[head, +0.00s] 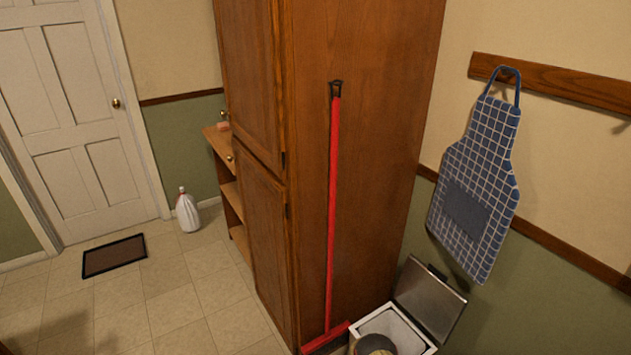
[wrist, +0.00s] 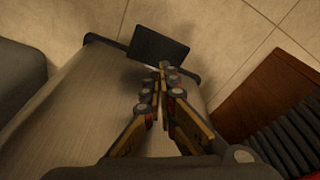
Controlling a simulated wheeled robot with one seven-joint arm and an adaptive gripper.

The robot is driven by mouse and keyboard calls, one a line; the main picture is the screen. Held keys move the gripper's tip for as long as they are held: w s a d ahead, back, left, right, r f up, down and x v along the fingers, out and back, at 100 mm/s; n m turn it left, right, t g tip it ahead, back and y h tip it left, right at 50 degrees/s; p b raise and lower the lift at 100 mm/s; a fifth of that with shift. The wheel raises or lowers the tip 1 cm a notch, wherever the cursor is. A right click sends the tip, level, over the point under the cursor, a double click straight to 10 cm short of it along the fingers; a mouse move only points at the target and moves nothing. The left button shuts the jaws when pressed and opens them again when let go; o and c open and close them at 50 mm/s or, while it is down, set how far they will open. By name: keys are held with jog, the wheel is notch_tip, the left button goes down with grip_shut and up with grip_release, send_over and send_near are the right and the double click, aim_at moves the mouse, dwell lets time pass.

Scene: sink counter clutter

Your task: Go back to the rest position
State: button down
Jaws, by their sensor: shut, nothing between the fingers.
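My gripper (wrist: 161,70) shows in the wrist view, pointing away from the camera. Its fingers are together with nothing between them. It is above a pale, grained panel (wrist: 85,100) with a dark edge, and a small dark flat plate (wrist: 158,45) lies just beyond the fingertips. I cannot tell what the panel and plate belong to. My gripper does not show in the head view.
Tiled floor (head: 170,305) is open before the white door (head: 62,110), with a dark mat (head: 114,256) and a white jug (head: 187,212). A tall wooden cabinet (head: 365,160) holds the middle. A red-handled tool (head: 334,200), open-lidded bin (head: 430,300) and hanging apron (head: 478,180) are right.

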jog(key=shift+a+f+m+y, duration=0.15)
jog(key=shift+a+m+y, duration=0.3)
jog(key=shift+a, duration=0.65)
jog(key=s+a+r+g+y, duration=0.1)
jog(key=s+a+r+y, duration=0.15)
jog(key=s+a, duration=0.4)
jog(key=a+r+n+g+y, duration=0.1)
jog(key=a+r+n, duration=0.1)
jog(key=r, duration=1.7)
jog(key=a+r+n+g+y, duration=0.1)
jog(key=a+r+g, duration=0.1)
jog(key=r, duration=1.7)
jog(key=s+d+r+n+t+h, duration=0.1)
jog(key=s+d+r, duration=0.3)
jog(key=r, duration=1.3)
jog(key=s+d+r+n+t+h, duration=0.2)
jog(key=s+d+r+t, duration=0.2)
jog(key=s+r, duration=0.9)
jog(key=s+d+r+n+t+h, duration=0.1)
jog(key=s+d+r, duration=0.4)
jog(key=r, duration=1.7)
jog(key=s+t, duration=0.1)
jog(key=s, duration=0.2)
jog(key=shift+s+r+t+p, duration=0.15)
jog(key=shift+s+t+p, duration=0.15)
jog(key=shift+s+p, duration=0.1)
